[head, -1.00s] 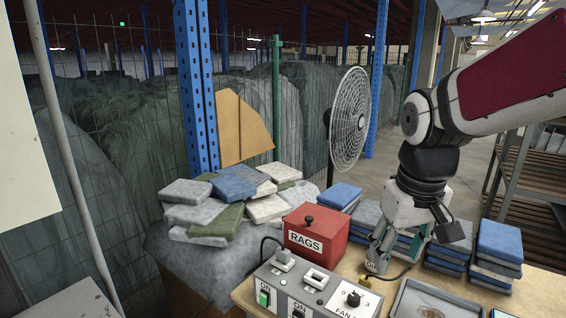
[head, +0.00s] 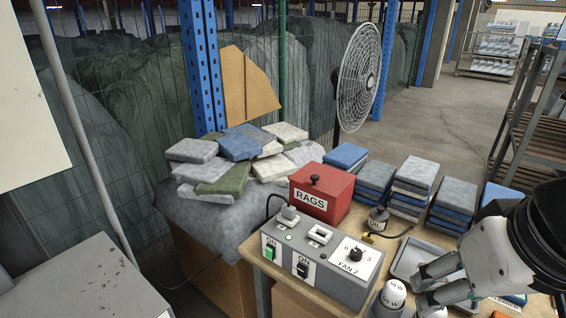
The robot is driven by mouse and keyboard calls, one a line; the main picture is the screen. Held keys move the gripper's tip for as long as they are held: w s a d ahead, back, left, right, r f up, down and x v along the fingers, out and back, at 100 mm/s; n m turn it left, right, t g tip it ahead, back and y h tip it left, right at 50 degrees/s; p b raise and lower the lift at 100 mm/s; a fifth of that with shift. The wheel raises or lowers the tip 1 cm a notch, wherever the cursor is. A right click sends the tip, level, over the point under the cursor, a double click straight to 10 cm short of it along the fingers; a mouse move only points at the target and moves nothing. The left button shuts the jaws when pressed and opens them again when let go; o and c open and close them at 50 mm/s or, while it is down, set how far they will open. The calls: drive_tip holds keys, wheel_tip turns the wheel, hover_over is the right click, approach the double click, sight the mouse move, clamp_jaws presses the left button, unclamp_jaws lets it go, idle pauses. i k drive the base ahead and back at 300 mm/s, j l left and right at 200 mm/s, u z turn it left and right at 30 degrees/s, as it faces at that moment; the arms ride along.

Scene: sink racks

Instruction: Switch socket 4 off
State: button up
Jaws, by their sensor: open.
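The grey control box (head: 335,285) sits at the table's front left edge. Its left rocker switch (head: 270,253) is lit green under an ON label. Its right rocker switch (head: 303,269) is dark, also under an ON label. A plug with a black cord (head: 289,213) sits in the left socket, beside a small green light (head: 288,238). The other socket (head: 320,236) looks empty. The socket numbers are too small to read surely. My gripper (head: 424,286) is open and empty, to the right of the box and apart from it, with its fingers pointing left.
A knob (head: 355,254) labelled FAN 2 is on the box's right part. A red RAGS box (head: 322,192) and a dark oil can (head: 378,219) stand behind. A grey tray (head: 401,262) and folded cloth stacks (head: 414,182) are to the right.

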sight(270, 250)
drive_tip(key=u, duration=0.55)
drive_tip(key=k+l+u, duration=0.1)
drive_tip(key=l, duration=0.2)
drive_tip(key=k+l+u, duration=0.15)
drive_tip(key=k+l, duration=0.1)
drive_tip(key=l, duration=0.1)
